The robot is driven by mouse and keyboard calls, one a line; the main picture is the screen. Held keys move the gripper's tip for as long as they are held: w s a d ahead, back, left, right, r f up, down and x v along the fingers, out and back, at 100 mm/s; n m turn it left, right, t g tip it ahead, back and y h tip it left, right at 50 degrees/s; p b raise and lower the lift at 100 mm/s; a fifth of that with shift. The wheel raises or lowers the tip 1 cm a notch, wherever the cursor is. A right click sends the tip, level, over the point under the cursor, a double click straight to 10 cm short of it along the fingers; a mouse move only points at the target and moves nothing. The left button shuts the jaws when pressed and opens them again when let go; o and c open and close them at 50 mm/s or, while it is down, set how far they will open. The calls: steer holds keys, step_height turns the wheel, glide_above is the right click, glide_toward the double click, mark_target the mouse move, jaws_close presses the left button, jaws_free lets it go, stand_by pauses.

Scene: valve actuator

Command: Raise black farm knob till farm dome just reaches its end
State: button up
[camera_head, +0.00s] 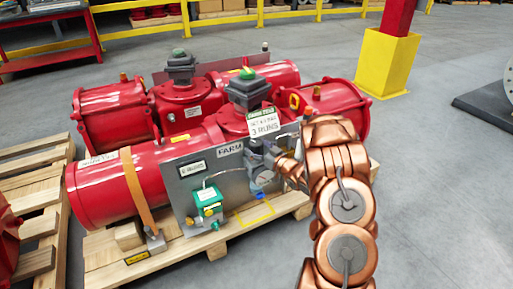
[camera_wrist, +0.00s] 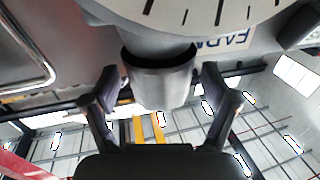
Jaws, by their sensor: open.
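The FARM panel (camera_head: 215,170) stands upright on the front red actuator (camera_head: 112,188). A black box on that actuator carries a green dome (camera_head: 247,73) with a small red mark. My gripper (camera_wrist: 160,88) is open, with one finger on each side of the knob and visible gaps between. In the head view my gripper (camera_head: 277,152) is at the panel's right side, by a grey regulator with a round gauge (camera_head: 263,177); the knob is not clear there.
A white hanging tag (camera_head: 263,123) is just above my gripper. A second red actuator (camera_head: 110,110) stands behind. The wooden pallet (camera_head: 110,255) lies below.

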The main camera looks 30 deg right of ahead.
steer(key=s+d, duration=0.1)
steer(key=s, duration=1)
steer(key=shift+s+d, duration=0.25)
steer(key=shift+d, duration=0.15)
